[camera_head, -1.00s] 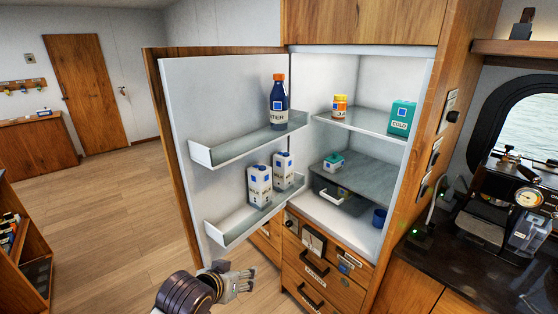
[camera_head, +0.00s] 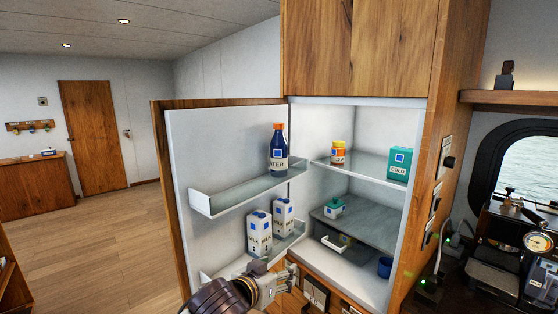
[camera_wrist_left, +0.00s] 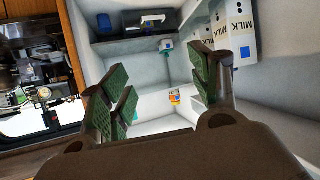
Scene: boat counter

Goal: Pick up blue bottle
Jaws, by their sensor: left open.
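The blue bottle (camera_head: 278,150) has an orange cap and a white label. It stands upright on the upper shelf of the open fridge door (camera_head: 235,190). My left gripper (camera_head: 286,278) is below it, in front of the lower door shelf, apart from the bottle. In the left wrist view my left gripper (camera_wrist_left: 160,95) has its green-padded fingers spread with nothing between them. The bottle is not clearly visible in that view. My right gripper is not in view.
Inside the fridge are an orange-capped jar (camera_head: 338,153), a teal carton (camera_head: 400,163), a small teal-lidded container (camera_head: 333,208) and a blue cup (camera_head: 385,267). A coffee machine (camera_head: 510,250) stands right.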

